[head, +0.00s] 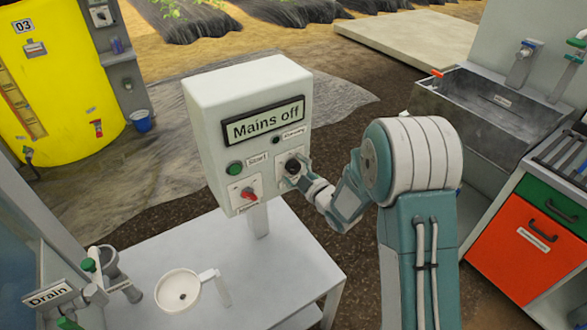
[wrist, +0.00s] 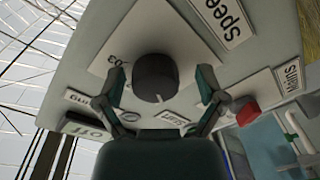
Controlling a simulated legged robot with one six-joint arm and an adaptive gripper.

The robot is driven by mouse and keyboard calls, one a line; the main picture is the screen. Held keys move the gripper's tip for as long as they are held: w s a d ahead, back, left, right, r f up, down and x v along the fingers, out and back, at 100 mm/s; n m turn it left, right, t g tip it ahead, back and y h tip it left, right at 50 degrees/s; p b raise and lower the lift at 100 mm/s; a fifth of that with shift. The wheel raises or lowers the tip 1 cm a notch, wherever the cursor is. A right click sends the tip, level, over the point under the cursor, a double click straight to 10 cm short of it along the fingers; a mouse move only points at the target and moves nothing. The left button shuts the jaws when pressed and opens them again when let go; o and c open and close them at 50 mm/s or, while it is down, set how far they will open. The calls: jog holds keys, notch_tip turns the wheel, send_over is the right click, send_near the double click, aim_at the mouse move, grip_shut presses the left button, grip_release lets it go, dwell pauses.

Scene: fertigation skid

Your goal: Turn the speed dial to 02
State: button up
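The speed dial is a round black knob on a white plate on the front of a pale grey control box (head: 215,115). It shows at the middle of the wrist view (wrist: 155,76), and in the head view (head: 293,165) my gripper partly covers it. A small pale mark shows on the knob's edge. The number 03 is printed on the plate to its left in the wrist view; other numbers are hidden or unreadable. My gripper (wrist: 160,84) is open, with one finger on each side of the knob and gaps showing. A "Speed" label (wrist: 227,15) is at the upper right.
The box also carries a "Mains off" display (head: 264,120), a green start button (head: 235,168) and a red switch (head: 249,194). A white table (head: 290,260) holds a white cup-like vessel (head: 180,291). A sink (head: 480,108) and a red-fronted cabinet (head: 530,240) stand right.

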jog(key=shift+d, duration=0.3)
jog(key=c, duration=0.9)
jog(key=shift+c, duration=0.2)
jog(key=m, duration=0.5)
jog(key=shift+s+a+f+m, duration=0.1)
jog(key=shift+f+m, duration=0.05)
jog(key=shift+m, duration=0.25)
jog(key=m, duration=0.6)
jog(key=shift+s+f+t, duration=0.1)
jog(key=shift+t, duration=0.3)
jog(key=shift+m, duration=0.3)
